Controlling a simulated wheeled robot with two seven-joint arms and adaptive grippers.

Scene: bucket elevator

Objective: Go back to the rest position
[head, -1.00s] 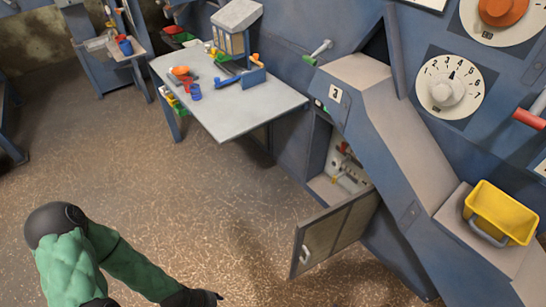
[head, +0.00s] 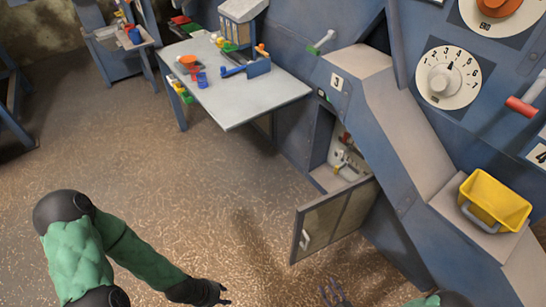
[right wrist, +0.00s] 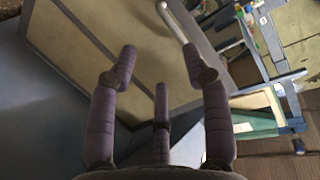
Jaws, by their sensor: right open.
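My left gripper (head: 222,294) is at the bottom of the head view, above the bare floor; its fingers are too small and dark to tell open from shut. My right gripper (head: 335,293) is at the bottom edge, right of the left one. In the right wrist view my right gripper (right wrist: 160,62) has its fingers spread with nothing between them. Behind the fingers is the open cabinet door (right wrist: 100,45) with its metal handle (right wrist: 172,20); I cannot tell contact from there. In the head view the door (head: 328,222) is clear of both grippers.
The yellow bucket (head: 494,202) sits on a ledge of the sloped chute (head: 420,140) at right. A grey table (head: 245,98) with small coloured items stands at the back. A dial (head: 447,78) is on the blue wall. The floor at left is clear.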

